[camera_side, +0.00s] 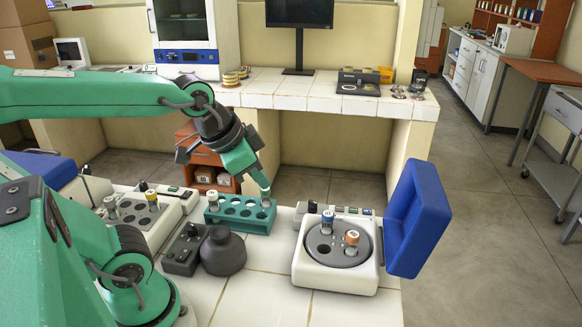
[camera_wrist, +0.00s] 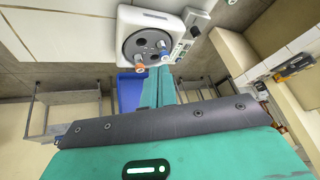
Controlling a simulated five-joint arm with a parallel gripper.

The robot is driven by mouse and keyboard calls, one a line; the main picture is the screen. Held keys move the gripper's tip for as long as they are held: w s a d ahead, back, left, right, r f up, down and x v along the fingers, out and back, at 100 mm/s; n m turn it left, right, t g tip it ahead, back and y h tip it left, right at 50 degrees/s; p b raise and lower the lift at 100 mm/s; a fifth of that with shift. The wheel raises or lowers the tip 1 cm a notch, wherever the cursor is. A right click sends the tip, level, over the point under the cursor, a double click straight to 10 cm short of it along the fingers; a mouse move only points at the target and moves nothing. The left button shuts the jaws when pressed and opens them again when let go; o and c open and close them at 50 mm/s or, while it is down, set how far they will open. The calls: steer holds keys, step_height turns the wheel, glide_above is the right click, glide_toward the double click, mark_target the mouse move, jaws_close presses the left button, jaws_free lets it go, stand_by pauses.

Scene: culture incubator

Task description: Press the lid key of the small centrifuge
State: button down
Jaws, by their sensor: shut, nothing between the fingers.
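The small centrifuge (camera_side: 335,278) is white and stands at the right of the tiled bench. Its blue lid (camera_side: 418,218) stands open on the right side. The grey rotor holds a blue-capped tube (camera_side: 327,222) and an orange-capped tube (camera_side: 351,241). A key panel (camera_side: 347,210) runs along its back edge; which key is the lid key is too small to tell. The centrifuge also shows at the top of the wrist view (camera_wrist: 128,20). My gripper (camera_side: 265,190) is shut and empty, pointing down over the teal rack, left of the centrifuge. Its fingers show in the wrist view (camera_wrist: 162,76).
The teal tube rack (camera_side: 240,217) sits directly below my gripper, with a white-capped tube at its left end. A dark round-topped device (camera_side: 222,252) and a grey block (camera_side: 148,215) with tubes stand left. Bare tile lies between the rack and the centrifuge.

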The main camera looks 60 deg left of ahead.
steer(key=w+m, duration=0.7)
steer(key=w, duration=0.2)
steer(key=m+t, duration=0.3)
steer(key=m, duration=1.4)
glide_above(365, 213)
step_height(365, 213, down, 11)
steer(key=shift+a+f, duration=0.1)
steer(key=shift+f, duration=0.05)
steer(key=shift+f, duration=4.2)
steer(key=shift+s+f, duration=0.1)
steer(key=shift+f, duration=0.05)
steer(key=shift+f, duration=0.3)
